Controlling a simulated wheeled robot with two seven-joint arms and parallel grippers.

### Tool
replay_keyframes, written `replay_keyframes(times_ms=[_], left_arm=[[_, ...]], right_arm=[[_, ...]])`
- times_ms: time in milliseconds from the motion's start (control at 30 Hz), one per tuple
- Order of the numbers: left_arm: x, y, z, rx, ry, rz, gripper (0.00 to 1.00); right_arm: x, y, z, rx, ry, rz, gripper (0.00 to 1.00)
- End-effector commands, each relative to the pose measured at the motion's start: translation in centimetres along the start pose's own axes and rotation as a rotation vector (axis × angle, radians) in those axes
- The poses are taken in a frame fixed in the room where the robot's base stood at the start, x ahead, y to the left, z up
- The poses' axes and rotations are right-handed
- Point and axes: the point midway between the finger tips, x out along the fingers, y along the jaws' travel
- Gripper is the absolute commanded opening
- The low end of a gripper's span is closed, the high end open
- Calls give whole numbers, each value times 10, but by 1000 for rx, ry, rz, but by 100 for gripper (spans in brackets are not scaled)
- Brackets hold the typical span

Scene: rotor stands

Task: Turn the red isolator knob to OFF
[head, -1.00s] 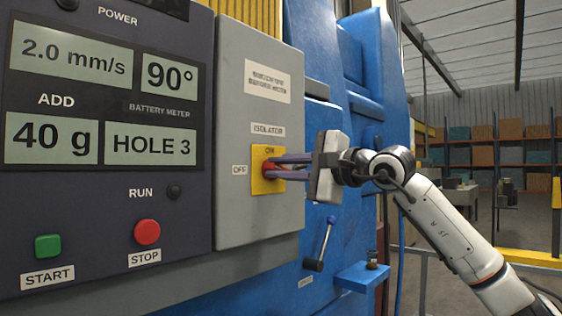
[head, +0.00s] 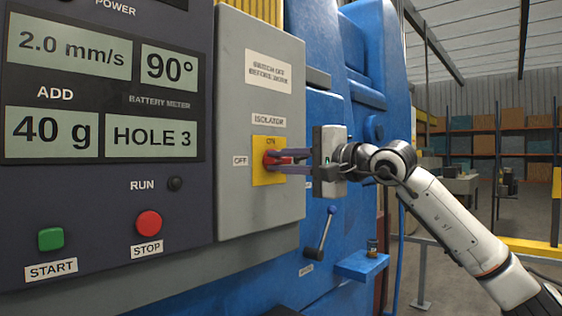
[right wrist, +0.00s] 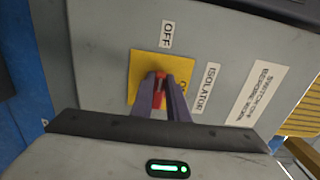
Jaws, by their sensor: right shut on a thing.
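The red isolator knob (head: 269,160) sits on a yellow plate (head: 262,178) on the grey isolator box. The ON mark is above it and the OFF label (head: 240,160) to its left. My right gripper (head: 281,161) is shut on the knob, with one finger above and one below. In the right wrist view the red knob (right wrist: 159,91) shows between the two fingers (right wrist: 161,82). Its grip appears to lie in line with the OFF label (right wrist: 166,34). The fingers hide part of the knob and of the ON mark. My left gripper is not in view.
Left of the box is a dark panel with displays, a green START button (head: 50,239) and a red STOP button (head: 149,223). Below the gripper are a blue-tipped lever (head: 325,233) and a small blue shelf (head: 361,265). Open floor lies to the right.

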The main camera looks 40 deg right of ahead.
Motion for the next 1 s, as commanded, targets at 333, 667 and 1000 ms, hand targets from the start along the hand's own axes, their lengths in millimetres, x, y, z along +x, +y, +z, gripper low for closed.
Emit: replay_keyframes(times_ms=[333, 667, 1000], left_arm=[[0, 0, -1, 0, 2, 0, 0], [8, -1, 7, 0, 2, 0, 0], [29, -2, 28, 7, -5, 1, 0]], right_arm=[[0, 0, 0, -2, 1, 1, 33], [-19, 3, -1, -3, 4, 0, 33], [-84, 4, -1, -4, 5, 0, 33]])
